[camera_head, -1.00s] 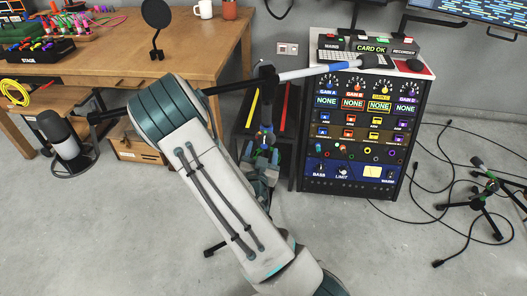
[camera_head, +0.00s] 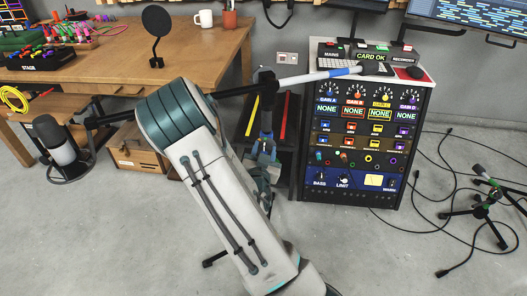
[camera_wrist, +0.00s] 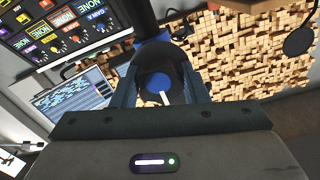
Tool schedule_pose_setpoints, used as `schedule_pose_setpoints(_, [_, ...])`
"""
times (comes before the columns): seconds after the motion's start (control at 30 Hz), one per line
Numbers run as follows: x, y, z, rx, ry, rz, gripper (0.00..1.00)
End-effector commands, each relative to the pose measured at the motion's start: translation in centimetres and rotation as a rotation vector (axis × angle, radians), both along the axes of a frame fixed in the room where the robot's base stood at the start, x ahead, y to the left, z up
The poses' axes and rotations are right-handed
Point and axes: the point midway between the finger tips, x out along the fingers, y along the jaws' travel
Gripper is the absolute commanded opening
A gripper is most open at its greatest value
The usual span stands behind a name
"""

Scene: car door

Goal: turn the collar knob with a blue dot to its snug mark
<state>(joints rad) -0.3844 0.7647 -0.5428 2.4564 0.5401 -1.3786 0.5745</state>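In the wrist view a dark round collar knob (camera_wrist: 161,84) with a blue dot and a white pointer line sits between the two dark-blue fingers of my gripper (camera_wrist: 162,92). The fingers press close on both sides of it, with no clear gap. The pointer runs toward the bottom of the picture. I cannot make out a snug mark. In the head view my gripper (camera_head: 265,145) is small, under the joint of a long boom, and partly hidden behind my arm. The boom has a black part on the left and a white part (camera_head: 300,78) with a blue band on the right.
A microphone (camera_head: 60,142) hangs at the boom's left end beside the wooden desk (camera_head: 110,65). An equipment rack (camera_head: 368,130) with knobs and lit labels stands to the right. Cables and a small stand (camera_head: 487,205) lie on the floor at right.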

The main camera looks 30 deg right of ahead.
Motion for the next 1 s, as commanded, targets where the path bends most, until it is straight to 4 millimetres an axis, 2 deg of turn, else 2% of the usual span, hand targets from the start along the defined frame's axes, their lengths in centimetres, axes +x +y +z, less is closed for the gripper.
schedule_pose_setpoints(0.37, [0.08, 0.18, -0.07, -0.066, 0.045, 0.007, 0.18])
schedule_pose_setpoints(1.0, [0.07, 0.17, -0.02, -0.455, 0.308, 0.008, 0.18])
